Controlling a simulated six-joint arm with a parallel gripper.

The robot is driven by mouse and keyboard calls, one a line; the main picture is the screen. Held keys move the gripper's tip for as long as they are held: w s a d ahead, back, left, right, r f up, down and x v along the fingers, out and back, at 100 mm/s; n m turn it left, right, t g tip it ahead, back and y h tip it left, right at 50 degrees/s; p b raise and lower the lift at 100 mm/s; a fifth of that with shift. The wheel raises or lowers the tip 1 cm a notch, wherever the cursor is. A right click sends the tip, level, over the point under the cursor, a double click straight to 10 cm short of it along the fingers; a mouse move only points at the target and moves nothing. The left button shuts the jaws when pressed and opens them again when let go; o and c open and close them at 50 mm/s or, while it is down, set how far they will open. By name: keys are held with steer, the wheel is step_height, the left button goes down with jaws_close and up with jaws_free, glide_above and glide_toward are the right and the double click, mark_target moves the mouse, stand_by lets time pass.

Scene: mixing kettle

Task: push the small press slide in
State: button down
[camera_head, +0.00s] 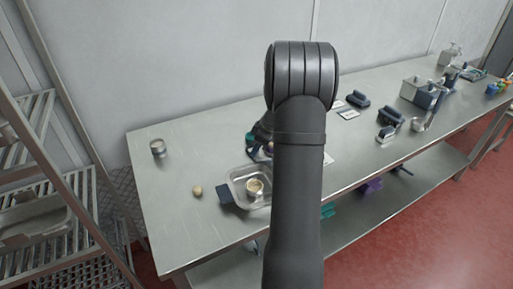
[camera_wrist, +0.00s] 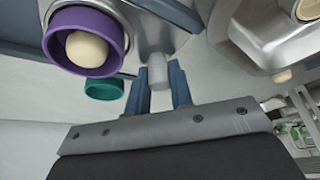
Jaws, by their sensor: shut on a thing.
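In the wrist view, my gripper (camera_wrist: 158,78) has its two blue fingers on either side of a short light-grey rounded knob (camera_wrist: 157,72), shut on it. The knob sits at the edge of a smooth grey metal piece, which looks like part of the small press (camera_wrist: 160,28). A purple ring (camera_wrist: 112,61) with a cream ball (camera_wrist: 87,49) in it is just left of the knob. A teal ring (camera_wrist: 104,89) lies lower, beside the left finger. In the head view, my arm covers most of the press and the gripper; how far in the slide sits cannot be told.
Dark tools (camera_head: 391,117) and a grey box (camera_head: 412,90) stand right. The table's left end is mostly clear.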

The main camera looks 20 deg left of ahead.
mark_target(261, 150)
steer(key=w+d, duration=0.2)
steer(key=shift+w+d, duration=0.25)
steer(key=shift+w, duration=0.05)
steer(key=c, duration=1.3)
jaws_free()
steer(key=v, duration=1.7)
steer(key=shift+d+r, duration=0.15)
steer(key=shift+s, duration=0.1)
